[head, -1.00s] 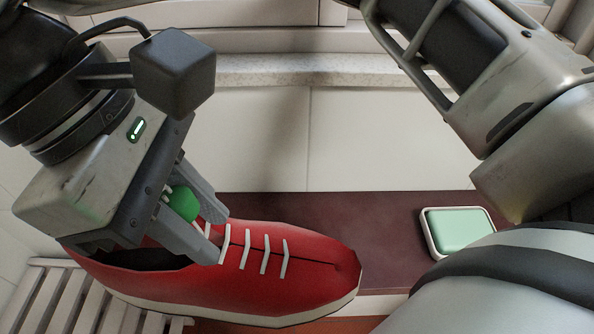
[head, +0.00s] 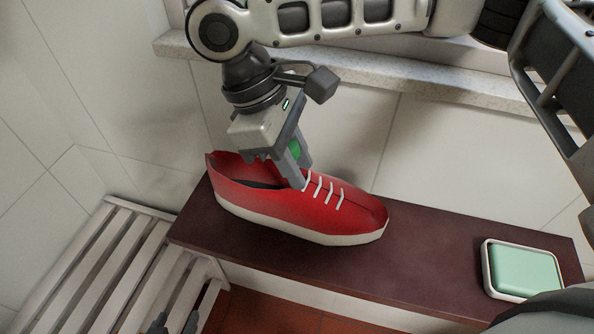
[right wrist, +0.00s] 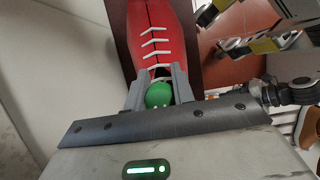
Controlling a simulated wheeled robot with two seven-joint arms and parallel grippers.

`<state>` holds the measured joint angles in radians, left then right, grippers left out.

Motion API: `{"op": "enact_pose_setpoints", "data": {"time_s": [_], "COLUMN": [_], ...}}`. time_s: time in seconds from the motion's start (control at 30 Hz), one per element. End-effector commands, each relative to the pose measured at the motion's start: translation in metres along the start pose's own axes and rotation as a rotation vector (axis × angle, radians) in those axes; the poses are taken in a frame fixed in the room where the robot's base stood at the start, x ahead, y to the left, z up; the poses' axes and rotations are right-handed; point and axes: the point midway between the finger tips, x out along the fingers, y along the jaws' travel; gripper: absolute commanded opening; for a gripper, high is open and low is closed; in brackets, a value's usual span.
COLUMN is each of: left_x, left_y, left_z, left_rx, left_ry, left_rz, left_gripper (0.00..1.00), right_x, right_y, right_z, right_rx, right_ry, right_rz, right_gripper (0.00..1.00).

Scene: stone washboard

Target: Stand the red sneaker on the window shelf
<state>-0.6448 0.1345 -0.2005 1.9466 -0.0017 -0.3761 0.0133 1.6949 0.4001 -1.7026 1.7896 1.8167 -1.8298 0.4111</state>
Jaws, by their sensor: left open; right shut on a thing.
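The red sneaker (head: 300,208) has white laces and a white sole. It is upright, toe to the right, over the dark brown board; whether its sole touches the board I cannot tell. A pale stone window shelf (head: 455,86) runs along the wall behind, partly hidden by my arm. My left gripper (head: 175,322) shows only dark fingertips, apart, at the bottom edge.
The dark brown board (head: 440,255) is clear between the sneaker and a mint-green block in a white dish (head: 524,268). A white slatted rack (head: 110,265) stands at the left. An orange-brown shoe-like thing (right wrist: 307,127) shows at the right wrist view's edge.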

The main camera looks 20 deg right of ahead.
Motion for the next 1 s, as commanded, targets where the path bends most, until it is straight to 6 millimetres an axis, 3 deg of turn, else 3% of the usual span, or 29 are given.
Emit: {"op": "enact_pose_setpoints", "data": {"time_s": [0.33, 0.63, 0.67, 0.73, 1.0], "left_x": [-0.002, -0.002, -0.002, -0.002, -0.002], "left_y": [0.0, -0.001, -0.001, -0.001, -0.001], "left_z": [-0.001, 0.002, 0.002, 0.002, 0.003], "left_rx": [-0.001, -0.001, -0.001, -0.001, -0.002], "left_ry": [-0.002, -0.006, -0.006, -0.007, -0.009], "left_rz": [-0.001, -0.004, -0.004, -0.004, -0.004], "left_gripper": [0.48, 0.48, 0.48, 0.48, 0.48], "right_x": [0.035, 0.037, 0.038, 0.038, 0.037], "right_y": [0.008, 0.007, 0.007, 0.007, 0.008], "right_z": [-0.016, -0.017, -0.017, -0.017, -0.017], "right_rx": [-0.001, 0.0, 0.0, 0.0, 0.0], "right_ry": [-0.001, 0.0, 0.0, 0.0, 0.0], "right_rz": [0.0, 0.0, 0.0, 0.0, 0.0], "right_gripper": [0.0, 0.0, 0.27, 0.46, 0.46]}}
